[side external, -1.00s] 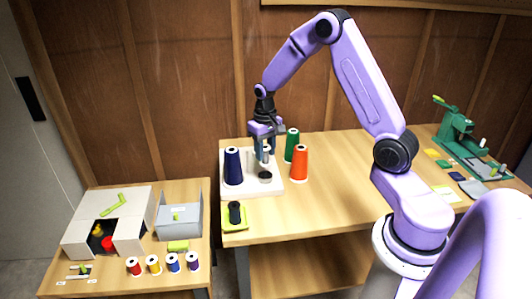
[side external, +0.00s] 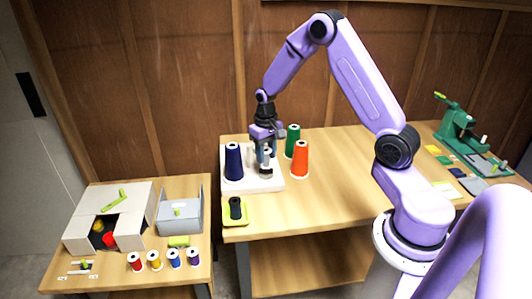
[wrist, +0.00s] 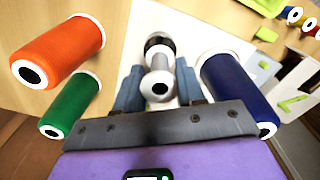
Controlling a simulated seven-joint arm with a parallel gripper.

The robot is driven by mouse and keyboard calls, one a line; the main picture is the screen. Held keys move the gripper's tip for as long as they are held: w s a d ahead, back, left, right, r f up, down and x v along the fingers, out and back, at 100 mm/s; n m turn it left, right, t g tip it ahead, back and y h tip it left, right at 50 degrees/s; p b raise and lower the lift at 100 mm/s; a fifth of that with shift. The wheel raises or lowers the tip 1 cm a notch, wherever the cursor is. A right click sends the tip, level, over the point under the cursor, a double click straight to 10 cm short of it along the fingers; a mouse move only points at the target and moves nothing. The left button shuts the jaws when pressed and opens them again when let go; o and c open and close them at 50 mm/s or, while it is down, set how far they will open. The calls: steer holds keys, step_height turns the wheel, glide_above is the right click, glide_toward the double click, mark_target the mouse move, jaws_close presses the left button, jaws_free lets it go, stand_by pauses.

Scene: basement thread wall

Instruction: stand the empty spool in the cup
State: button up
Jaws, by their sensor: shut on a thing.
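My gripper (wrist: 158,88) is shut on the empty spool (wrist: 158,84), a pale grey spool with a dark centre hole in its near end. In the side view my gripper (side external: 266,150) points down over the white board (side external: 278,183), with the spool (side external: 266,170) below its fingers. A dark round thing that looks like the cup (wrist: 158,44) shows just past the spool's far end in the wrist view, partly hidden by it. I cannot tell whether the spool's lower end is inside it or just above it.
A blue cone (side external: 233,162) stands left of my gripper, and a green cone (side external: 292,141) and an orange cone (side external: 300,160) stand to its right. A black spool (side external: 235,208) sits on a lime tray (side external: 244,219) in front. The table's front right is clear.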

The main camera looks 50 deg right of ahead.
mark_target(266, 161)
steer(key=shift+f, duration=0.1)
steer(key=shift+f, duration=1.6)
steer(key=o, duration=0.9)
steer(key=shift+c, duration=0.2)
steer(key=shift+r, duration=3.5)
